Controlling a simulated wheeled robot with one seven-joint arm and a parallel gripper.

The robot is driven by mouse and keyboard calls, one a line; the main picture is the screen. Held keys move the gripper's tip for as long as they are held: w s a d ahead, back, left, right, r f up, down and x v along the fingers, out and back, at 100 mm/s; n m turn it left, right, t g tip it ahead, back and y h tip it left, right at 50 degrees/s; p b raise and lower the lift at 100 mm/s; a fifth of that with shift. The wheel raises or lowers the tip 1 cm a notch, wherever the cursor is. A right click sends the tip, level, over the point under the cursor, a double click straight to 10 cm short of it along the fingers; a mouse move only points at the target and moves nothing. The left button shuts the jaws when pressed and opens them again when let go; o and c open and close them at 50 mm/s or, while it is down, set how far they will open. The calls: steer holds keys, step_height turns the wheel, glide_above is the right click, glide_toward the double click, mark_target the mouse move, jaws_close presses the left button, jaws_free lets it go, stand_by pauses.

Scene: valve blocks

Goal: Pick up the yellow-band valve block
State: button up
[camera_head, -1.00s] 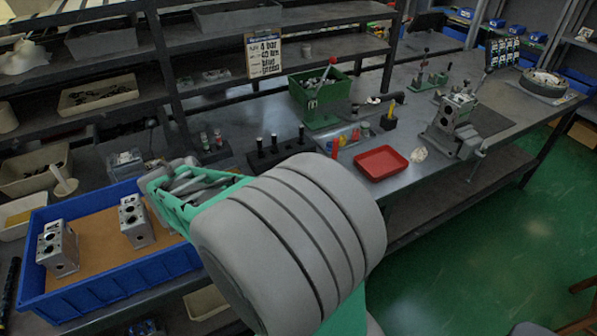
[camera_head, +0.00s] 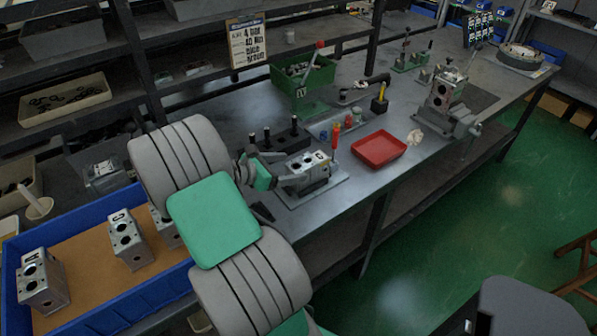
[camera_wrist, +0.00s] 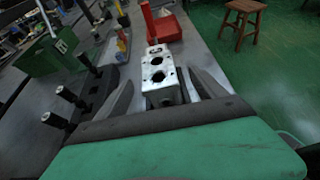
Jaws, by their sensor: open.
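A grey metal valve block (camera_head: 306,168) stands on a plate on the bench, with dark round holes in it. My gripper (camera_head: 272,172) is at its left side. In the wrist view the block (camera_wrist: 157,68) lies between and just beyond the open fingers of my gripper (camera_wrist: 163,84), with a gap on each side. More valve blocks stand in the blue bin: one at the left (camera_head: 42,282), one in the middle (camera_head: 128,240), and one partly hidden behind my arm (camera_head: 166,230). I cannot make out a yellow band on any block.
A row of black upright pegs (camera_head: 280,138) stands behind the block; the pegs (camera_wrist: 65,108) are left of my gripper in the wrist view. A red tray (camera_head: 379,149), a green bin (camera_head: 303,85) and a vise (camera_head: 455,118) are on the bench. The blue bin (camera_head: 95,318) is at left.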

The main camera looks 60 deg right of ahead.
mark_target(302, 165)
steer(key=shift+d+f, duration=0.1)
steer(key=shift+f, duration=0.15)
steer(key=shift+d, duration=0.25)
steer(key=x, duration=0.7)
steer(key=shift+s+d+f, duration=0.1)
steer(key=shift+s+d, duration=0.1)
steer(key=shift+d, duration=0.1)
steer(key=shift+c, duration=0.4)
jaws_close()
steer(key=shift+w, duration=0.1)
